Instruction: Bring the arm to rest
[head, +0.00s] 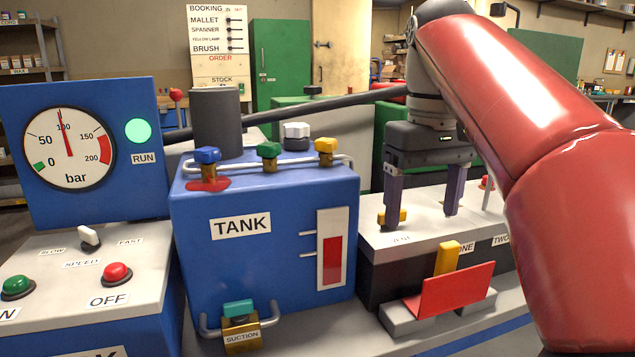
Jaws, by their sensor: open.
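My gripper (421,212) hangs at the right of the head view, pointing down. Its two fingers are wide apart with nothing between them. It is over or just above the pale top of a dark box (462,212) right of the blue tank. The left fingertip is close to a small yellow knob (395,216) on that top; I cannot tell if they touch. My red arm reaches in from the right and hides part of the box and the background.
The blue tank (265,265) stands left of my gripper, with blue, green and yellow valve knobs on top. A red pedal-like plate (457,289) sits before the box. A gauge panel (110,190) with a green lamp stands at left. A dark hose (345,101) runs behind.

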